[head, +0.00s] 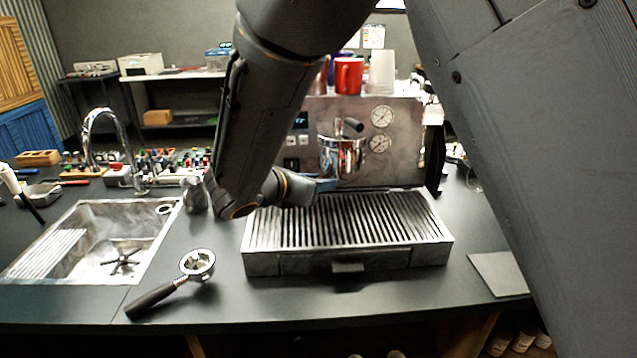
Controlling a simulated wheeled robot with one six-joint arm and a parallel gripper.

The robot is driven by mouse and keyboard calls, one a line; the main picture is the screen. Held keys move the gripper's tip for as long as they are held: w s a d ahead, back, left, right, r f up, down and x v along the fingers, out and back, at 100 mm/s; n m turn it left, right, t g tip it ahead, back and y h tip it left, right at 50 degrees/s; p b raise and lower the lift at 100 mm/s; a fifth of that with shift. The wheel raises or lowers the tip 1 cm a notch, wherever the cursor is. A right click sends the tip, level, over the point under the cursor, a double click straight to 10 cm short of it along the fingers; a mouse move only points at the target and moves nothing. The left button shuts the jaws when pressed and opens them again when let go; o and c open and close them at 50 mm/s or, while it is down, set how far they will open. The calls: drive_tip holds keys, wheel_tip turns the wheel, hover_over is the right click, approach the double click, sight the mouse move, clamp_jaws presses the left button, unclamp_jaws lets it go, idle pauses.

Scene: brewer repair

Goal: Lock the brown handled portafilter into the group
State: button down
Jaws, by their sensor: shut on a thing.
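The chrome group (342,150) sticks out from the front of the espresso machine, above the drip tray. My gripper (325,185) is just below and at the left of the group, shut, its fingers mostly hidden by my wrist. It appears to hold the brown handled portafilter by the handle, up at the group. No brown handle shows. I cannot tell the portafilter's rim from the group's chrome, nor its turn angle. Another portafilter (197,263), with a black handle, lies on the counter at the front left.
The slatted drip tray (347,220) lies below my gripper. A sink (50,265) with a tap (100,120) is at the left, and a metal jug (195,195) stands beside it. A red cup (348,75) stands on the machine. A grey mat (498,273) lies at the right.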

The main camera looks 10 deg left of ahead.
drive_tip(key=shift+s+d+n+t+y+b, duration=0.15)
drive_tip(key=shift+d+n+t+y+b, duration=0.15)
drive_tip(key=shift+d+n+y+b, duration=0.25)
drive_tip(key=shift+s+d+n+t+y+b, duration=0.15)
drive_tip(key=shift+d+n+t+y+b, duration=0.2)
drive_tip(key=shift+n+y+b, duration=0.35)
drive_tip(key=shift+d+y, duration=0.15)
drive_tip(key=shift+y, duration=0.1)
drive_tip(key=shift+d+r+n+y+b, duration=0.1)
drive_tip(key=shift+d+n+y+b, duration=0.4)
drive_tip(key=shift+b, duration=0.6)
drive_tip(key=shift+s+a, duration=0.1)
drive_tip(key=shift+a, duration=0.05)
drive_tip(key=shift+n+y+b, duration=0.25)
drive_tip(key=shift+y+b, duration=0.05)
drive_tip(key=shift+b, duration=0.1)
drive_tip(key=shift+d+n+y+b, duration=0.4)
drive_tip(key=shift+b, duration=0.35)
drive_tip(key=shift+d+n+y+b, duration=0.5)
drive_tip(key=shift+n+y+b, duration=0.15)
drive_tip(key=shift+b, duration=0.8)
drive_tip(key=shift+d+n+y+b, duration=0.7)
drive_tip(key=shift+n+y+b, duration=0.35)
drive_tip(key=shift+b, duration=2.05)
drive_tip(key=shift+y, duration=0.3)
